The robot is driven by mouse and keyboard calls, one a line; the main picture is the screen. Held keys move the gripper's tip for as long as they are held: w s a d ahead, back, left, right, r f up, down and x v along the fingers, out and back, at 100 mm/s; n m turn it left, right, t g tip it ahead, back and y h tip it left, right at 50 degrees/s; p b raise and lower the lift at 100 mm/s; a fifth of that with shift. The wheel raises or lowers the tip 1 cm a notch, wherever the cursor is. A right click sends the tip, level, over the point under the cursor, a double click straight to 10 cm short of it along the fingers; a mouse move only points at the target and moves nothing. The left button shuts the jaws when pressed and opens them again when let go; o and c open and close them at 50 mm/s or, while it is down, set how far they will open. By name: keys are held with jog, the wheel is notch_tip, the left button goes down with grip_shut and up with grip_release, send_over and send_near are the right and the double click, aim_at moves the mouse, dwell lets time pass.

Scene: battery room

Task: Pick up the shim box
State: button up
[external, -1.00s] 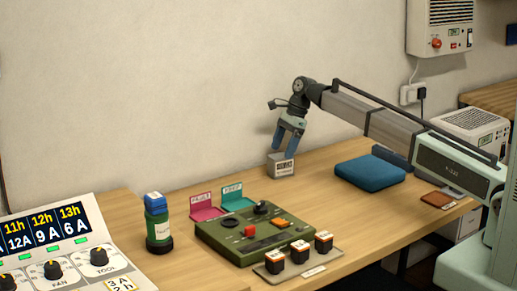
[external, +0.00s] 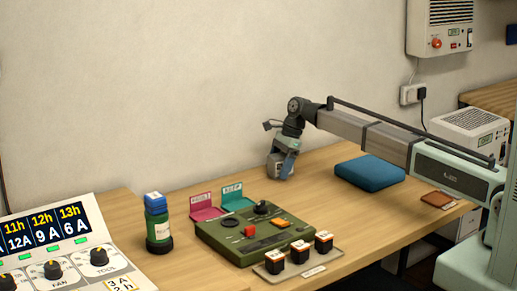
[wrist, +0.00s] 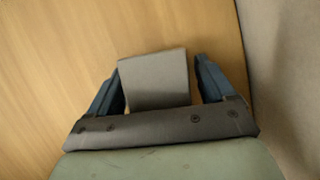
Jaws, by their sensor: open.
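The shim box is a small grey block (external: 274,167) on the wooden table near the wall, partly hidden by my fingers in the external view. In the wrist view the box's plain grey face (wrist: 154,78) lies between my two blue fingers. My gripper (external: 281,168) is lowered over the box and open. It also shows in the wrist view (wrist: 159,72), with a small gap beside the right finger and the left finger very near the box. I cannot tell whether the left finger touches it.
The wall (external: 150,90) is close behind the box. A blue folded cloth or pad (external: 369,172) lies to the right. A green control panel (external: 255,232), pink (external: 207,206) and teal (external: 237,196) holders and a green bottle (external: 158,228) stand nearer the camera.

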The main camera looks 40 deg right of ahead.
jog(key=c, duration=1.2)
